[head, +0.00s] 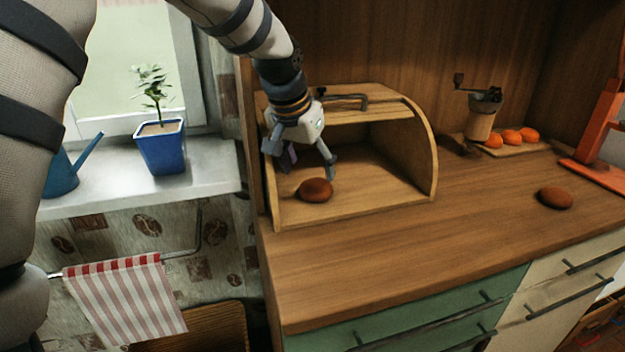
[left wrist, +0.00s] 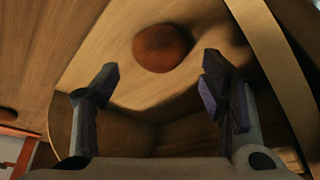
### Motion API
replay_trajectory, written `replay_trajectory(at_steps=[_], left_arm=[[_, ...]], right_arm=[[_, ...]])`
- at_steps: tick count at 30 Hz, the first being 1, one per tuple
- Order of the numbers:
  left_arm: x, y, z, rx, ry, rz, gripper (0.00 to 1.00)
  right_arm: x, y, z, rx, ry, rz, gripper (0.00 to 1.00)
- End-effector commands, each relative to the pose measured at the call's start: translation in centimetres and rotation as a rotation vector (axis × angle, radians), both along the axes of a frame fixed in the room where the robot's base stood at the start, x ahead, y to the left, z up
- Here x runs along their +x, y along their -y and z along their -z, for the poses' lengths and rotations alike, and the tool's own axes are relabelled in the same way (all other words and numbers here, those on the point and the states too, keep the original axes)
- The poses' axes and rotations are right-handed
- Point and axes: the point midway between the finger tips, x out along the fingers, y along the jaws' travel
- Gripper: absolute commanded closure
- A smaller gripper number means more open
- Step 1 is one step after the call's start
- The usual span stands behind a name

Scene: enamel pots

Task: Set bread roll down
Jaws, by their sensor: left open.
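A brown bread roll (head: 315,190) lies on the floor of the open wooden bread box (head: 400,190), near its front edge. My left gripper (head: 302,172) is open at the mouth of the box, just above and behind the roll. In the left wrist view the roll (left wrist: 161,47) lies beyond the fingertips of the open gripper (left wrist: 160,85), apart from both fingers. A second brown roll (head: 555,198) lies on the wooden counter to the right. My right gripper is not seen.
A hand grinder (head: 484,112) and several orange fruits (head: 511,137) on a board stand at the back right. An orange metal stand (head: 600,150) is at the right edge. A blue plant pot (head: 162,147) stands on the windowsill. The counter before the box is clear.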

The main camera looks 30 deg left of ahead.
Motion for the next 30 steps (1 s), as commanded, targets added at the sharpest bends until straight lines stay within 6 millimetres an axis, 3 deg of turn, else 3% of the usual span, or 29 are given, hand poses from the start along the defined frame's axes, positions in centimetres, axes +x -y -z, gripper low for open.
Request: replay_trajectory(at_steps=[3, 10, 30], left_arm=[[-1.0, 0.1, -2.5, 0.000, 0.003, 0.000, 0.34], [-2.1, 0.2, -5.1, 0.001, 0.001, 0.001, 0.34], [-2.3, 0.2, -5.5, 0.000, -0.001, 0.000, 0.34]], right_arm=[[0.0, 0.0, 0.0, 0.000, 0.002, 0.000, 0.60], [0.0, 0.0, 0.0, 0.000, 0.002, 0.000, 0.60], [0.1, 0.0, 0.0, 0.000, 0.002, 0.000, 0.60]])
